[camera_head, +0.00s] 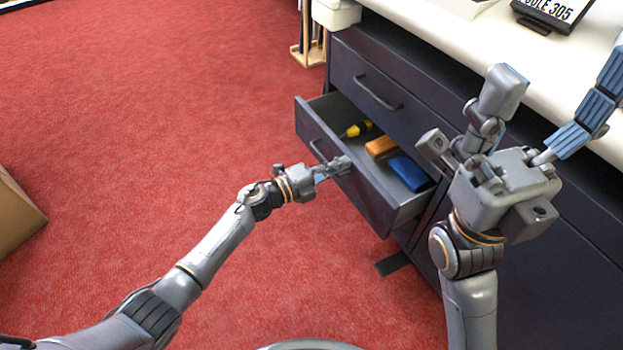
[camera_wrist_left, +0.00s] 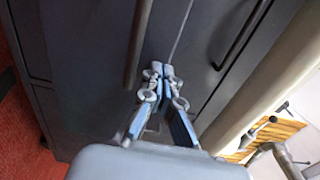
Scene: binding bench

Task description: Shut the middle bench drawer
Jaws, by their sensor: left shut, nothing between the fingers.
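The open drawer (camera_head: 352,186) juts out of the dark bench, below a closed top drawer (camera_head: 350,75). Inside lie a yellow-handled tool (camera_head: 356,129), an orange block (camera_head: 381,147) and a blue block (camera_head: 408,173). My left gripper (camera_head: 342,166) is shut and empty at the drawer's front, right of its handle (camera_head: 316,150); I cannot tell whether it touches. In the left wrist view, its closed fingertips (camera_wrist_left: 161,70) point at the dark front, between two bar handles. My right gripper (camera_head: 556,85) is open, its fingers spread, in front of the bench's right part.
The white bench top (camera_head: 440,28) carries a dark sign (camera_head: 553,12). A wooden rack (camera_head: 308,50) stands at the bench's far end. A cardboard box (camera_head: 15,215) is at the left edge. The red carpet (camera_head: 150,110) in front is mostly clear.

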